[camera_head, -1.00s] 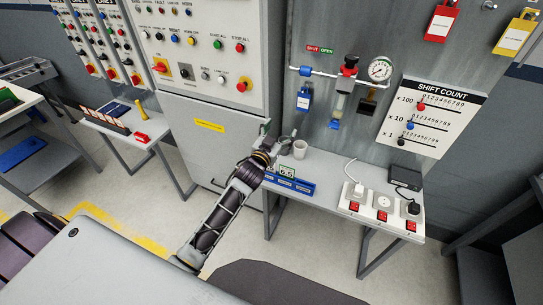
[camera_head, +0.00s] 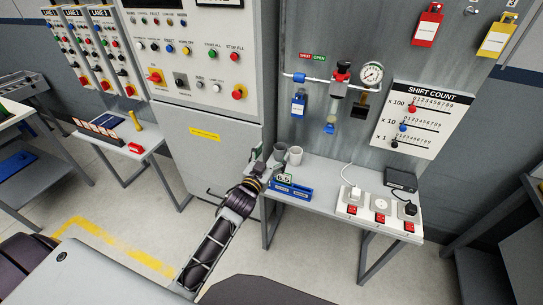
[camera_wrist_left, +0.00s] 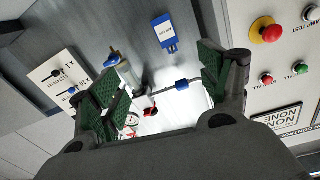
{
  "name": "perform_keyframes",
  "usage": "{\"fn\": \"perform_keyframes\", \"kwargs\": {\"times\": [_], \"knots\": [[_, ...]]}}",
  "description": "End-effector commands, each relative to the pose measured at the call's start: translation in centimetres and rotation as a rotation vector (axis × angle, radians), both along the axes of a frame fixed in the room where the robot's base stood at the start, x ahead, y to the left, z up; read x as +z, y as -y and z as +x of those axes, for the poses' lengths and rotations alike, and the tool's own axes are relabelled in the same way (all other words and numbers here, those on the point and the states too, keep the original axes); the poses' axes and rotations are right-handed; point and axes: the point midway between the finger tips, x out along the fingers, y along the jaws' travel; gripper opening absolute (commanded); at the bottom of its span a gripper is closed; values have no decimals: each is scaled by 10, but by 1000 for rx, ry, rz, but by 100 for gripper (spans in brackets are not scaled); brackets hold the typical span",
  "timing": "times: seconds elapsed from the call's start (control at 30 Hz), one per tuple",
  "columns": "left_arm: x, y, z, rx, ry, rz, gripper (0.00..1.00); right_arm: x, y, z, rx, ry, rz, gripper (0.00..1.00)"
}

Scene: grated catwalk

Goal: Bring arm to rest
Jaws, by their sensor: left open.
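My left arm (camera_head: 222,228) reaches from the bottom of the head view toward the table. My right gripper is not in view.
The table (camera_head: 325,183) carries a blue tray (camera_head: 290,191), a socket strip (camera_head: 380,208) and a black box (camera_head: 401,181). The control cabinet (camera_head: 205,155) stands behind the gripper. A side table (camera_head: 150,147) is at left. Open floor (camera_head: 130,210) lies left of my arm.

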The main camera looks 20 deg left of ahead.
Motion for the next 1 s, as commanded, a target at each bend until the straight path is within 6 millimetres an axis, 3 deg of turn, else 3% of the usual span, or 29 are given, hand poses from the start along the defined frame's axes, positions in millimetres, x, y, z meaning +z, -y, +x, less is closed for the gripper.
{"fn": "perform_keyframes", "kwargs": {"times": [0.67, 0.87, 1.0], "knots": [[-1, 1, 0, -4, 2, 66, 78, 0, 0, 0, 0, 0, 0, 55], [-47, -1, 2, -10, -73, 87, 78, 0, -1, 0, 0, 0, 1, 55], [-93, -2, 0, -14, -147, 96, 78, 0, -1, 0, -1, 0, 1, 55]]}}
